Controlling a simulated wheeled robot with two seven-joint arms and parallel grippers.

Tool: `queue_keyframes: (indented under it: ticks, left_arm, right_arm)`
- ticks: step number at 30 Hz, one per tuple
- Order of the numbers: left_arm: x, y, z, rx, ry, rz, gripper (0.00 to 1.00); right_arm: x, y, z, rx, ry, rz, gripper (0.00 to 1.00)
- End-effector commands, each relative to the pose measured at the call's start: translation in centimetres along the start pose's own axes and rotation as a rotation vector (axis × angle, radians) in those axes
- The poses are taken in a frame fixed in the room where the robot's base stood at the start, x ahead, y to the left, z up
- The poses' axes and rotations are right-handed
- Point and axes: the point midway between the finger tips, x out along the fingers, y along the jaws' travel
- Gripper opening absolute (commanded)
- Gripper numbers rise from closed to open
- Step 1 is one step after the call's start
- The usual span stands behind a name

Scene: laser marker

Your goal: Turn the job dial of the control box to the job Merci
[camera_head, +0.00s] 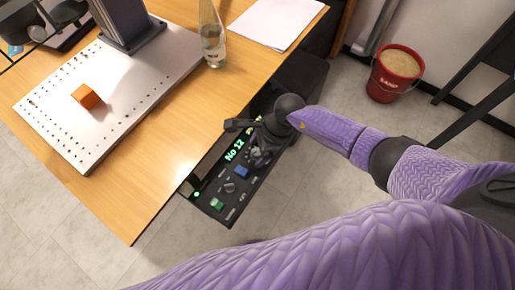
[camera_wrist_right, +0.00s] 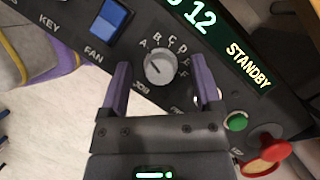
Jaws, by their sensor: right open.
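The black control box (camera_head: 207,188) hangs at the table's front edge in the head view, with a green "No 12" display. Its job dial (camera_wrist_right: 161,68) is a grey round knob, labelled JOB below and ringed by letters including A to E in the right wrist view. I cannot tell surely which letter it points at. My right gripper (camera_wrist_right: 160,78) is open, its purple fingers to the left and right of the dial with gaps showing. In the head view the right gripper (camera_head: 258,143) is over the box and hides part of it. My left gripper is not in view.
A blue FAN switch (camera_wrist_right: 111,18), a green button (camera_wrist_right: 236,122) and a red-and-yellow emergency stop (camera_wrist_right: 264,150) are near the dial. The display reads STANDBY (camera_wrist_right: 248,66). On the table (camera_head: 150,195) stand a bottle (camera_head: 213,45) and a metal plate (camera_head: 125,95) with an orange cube (camera_head: 85,96).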

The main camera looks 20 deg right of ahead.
Motion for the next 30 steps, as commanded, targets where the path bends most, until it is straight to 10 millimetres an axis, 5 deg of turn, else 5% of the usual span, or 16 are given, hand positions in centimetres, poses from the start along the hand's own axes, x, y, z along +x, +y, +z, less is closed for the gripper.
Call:
queue_keyframes:
  ticks: [5, 17, 30]
  left_arm:
    - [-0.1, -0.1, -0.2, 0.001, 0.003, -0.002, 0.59]
    - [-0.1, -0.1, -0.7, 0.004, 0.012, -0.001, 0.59]
    - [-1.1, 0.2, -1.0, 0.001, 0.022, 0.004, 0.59]
  right_arm:
    - [-0.1, 0.0, 0.1, 0.001, -0.001, -0.001, 0.81]
    - [-0.1, 0.0, 0.1, 0.001, -0.002, -0.001, 0.0]
    - [-0.3, 0.0, 0.1, 0.096, -0.002, -0.04, 0.0]
